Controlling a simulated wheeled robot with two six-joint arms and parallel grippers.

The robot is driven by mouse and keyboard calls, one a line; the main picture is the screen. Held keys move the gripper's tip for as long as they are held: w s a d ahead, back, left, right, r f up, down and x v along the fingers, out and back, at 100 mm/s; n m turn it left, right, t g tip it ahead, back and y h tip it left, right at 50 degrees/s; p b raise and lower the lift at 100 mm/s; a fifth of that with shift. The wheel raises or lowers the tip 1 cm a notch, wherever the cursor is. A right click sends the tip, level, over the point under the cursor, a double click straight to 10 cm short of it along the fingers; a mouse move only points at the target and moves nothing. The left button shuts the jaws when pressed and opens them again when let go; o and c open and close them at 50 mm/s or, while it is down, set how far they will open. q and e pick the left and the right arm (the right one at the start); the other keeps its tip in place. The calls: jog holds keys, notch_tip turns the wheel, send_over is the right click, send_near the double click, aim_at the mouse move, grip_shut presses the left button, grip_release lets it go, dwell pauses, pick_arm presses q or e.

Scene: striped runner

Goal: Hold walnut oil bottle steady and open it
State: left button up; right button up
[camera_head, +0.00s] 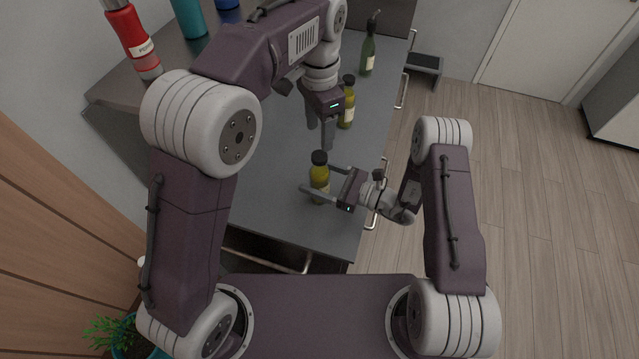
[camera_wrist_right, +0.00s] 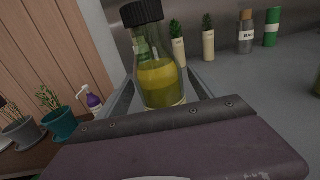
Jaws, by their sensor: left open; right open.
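A bottle of yellow-green oil (camera_head: 319,177) with a black cap stands upright on the grey counter (camera_head: 270,200), near its front end. Its label is not readable. My right gripper (camera_head: 317,181) is open, with one finger on each side of this bottle. In the right wrist view the bottle (camera_wrist_right: 160,82) stands between the fingers, its black cap (camera_wrist_right: 141,13) on; I cannot tell whether the fingers touch it. My left gripper (camera_head: 319,138) is open and empty, pointing down just above and behind the capped bottle in the head view.
A second yellow oil bottle (camera_head: 347,108) stands close beyond my left gripper. A dark green bottle (camera_head: 368,52) stands farther back. A red pepper mill (camera_head: 135,40) and a teal container (camera_head: 188,18) stand at upper left. Drawer handles run along the counter's right side.

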aim_at(319, 156)
pick_arm(q)
jog(key=shift+w+f, duration=0.15)
jog(key=shift+w, duration=0.2)
pick_arm(e)
jog(key=shift+w+x, duration=0.2)
jog(key=shift+x, duration=0.9)
pick_arm(q)
jog(key=shift+s, duration=0.1)
pick_arm(e)
jog(key=shift+f, duration=0.1)
pick_arm(q)
jog(key=shift+s, duration=0.25)
pick_arm(e)
jog(key=shift+s+d, duration=0.1)
jog(key=shift+s, duration=0.15)
pick_arm(q)
jog(key=shift+w, duration=0.1)
pick_arm(e)
jog(key=shift+w, duration=0.1)
grip_shut()
pick_arm(q)
jog(key=m, duration=1.8)
notch_tip(319, 156, down, 8)
jog(key=shift+r, duration=0.1)
